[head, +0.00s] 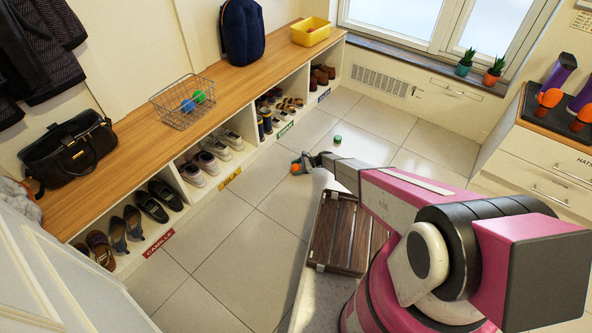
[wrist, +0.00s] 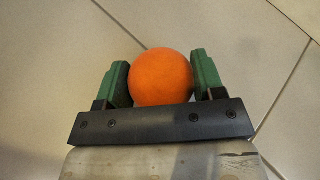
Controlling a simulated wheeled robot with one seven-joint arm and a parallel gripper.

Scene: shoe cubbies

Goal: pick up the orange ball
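The orange ball (wrist: 163,76) sits between the two green fingers of my gripper (wrist: 161,66) in the wrist view. Both fingers appear to touch its sides, with no clear gap left or right. In the head view the ball (head: 296,168) is small, at the tip of my gripper (head: 301,163), low over the tiled floor. I cannot tell whether the ball rests on the floor or is just clear of it.
A small green object (head: 337,140) lies on the floor beyond my gripper. A slatted wooden piece (head: 340,235) is below my arm. The bench with shoe cubbies (head: 130,155) runs along the left; a wire basket (head: 183,103) stands on it. Floor between is clear.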

